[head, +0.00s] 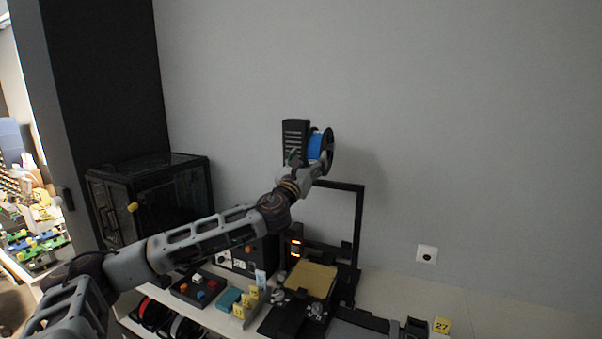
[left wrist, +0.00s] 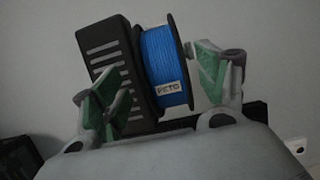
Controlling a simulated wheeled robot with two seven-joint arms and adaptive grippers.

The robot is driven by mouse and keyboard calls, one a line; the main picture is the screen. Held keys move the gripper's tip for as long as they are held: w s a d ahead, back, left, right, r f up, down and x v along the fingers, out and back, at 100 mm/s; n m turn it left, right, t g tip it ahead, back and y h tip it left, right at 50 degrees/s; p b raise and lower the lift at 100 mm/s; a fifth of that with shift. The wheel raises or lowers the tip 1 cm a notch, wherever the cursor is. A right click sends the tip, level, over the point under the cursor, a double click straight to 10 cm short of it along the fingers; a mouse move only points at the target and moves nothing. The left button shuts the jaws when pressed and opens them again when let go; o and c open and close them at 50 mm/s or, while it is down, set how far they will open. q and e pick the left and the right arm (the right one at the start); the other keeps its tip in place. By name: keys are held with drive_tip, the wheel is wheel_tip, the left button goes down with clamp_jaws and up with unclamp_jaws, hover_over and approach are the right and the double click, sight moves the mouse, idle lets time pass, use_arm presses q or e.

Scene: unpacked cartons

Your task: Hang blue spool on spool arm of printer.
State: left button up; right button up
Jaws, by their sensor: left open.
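The blue spool (head: 316,146) has black flanges and stands upright at the top of the printer (head: 359,220), beside a black slatted box (head: 295,138). The left wrist view shows its blue winding (left wrist: 166,72) with a "PETG" label, close against the slatted box (left wrist: 120,75). My left gripper (head: 308,168) is open at the spool's lower side. In the left wrist view its green-padded fingers (left wrist: 158,92) stand apart, one left of the box and one by the spool's right flange. The spool arm is hidden, so I cannot tell how the spool is held. My right gripper is not in view.
A black enclosed cabinet (head: 150,195) stands at the left on the bench. The printer has a tan bed (head: 311,280). A dark tray with coloured blocks (head: 198,288) and yellow number tags (head: 245,302) lie in front. Spools (head: 150,313) sit below.

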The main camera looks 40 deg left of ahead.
use_arm(q)
drive_tip(key=shift+v, duration=2.7)
drive_tip(key=shift+s+d, duration=0.15)
drive_tip(key=shift+s, duration=0.15)
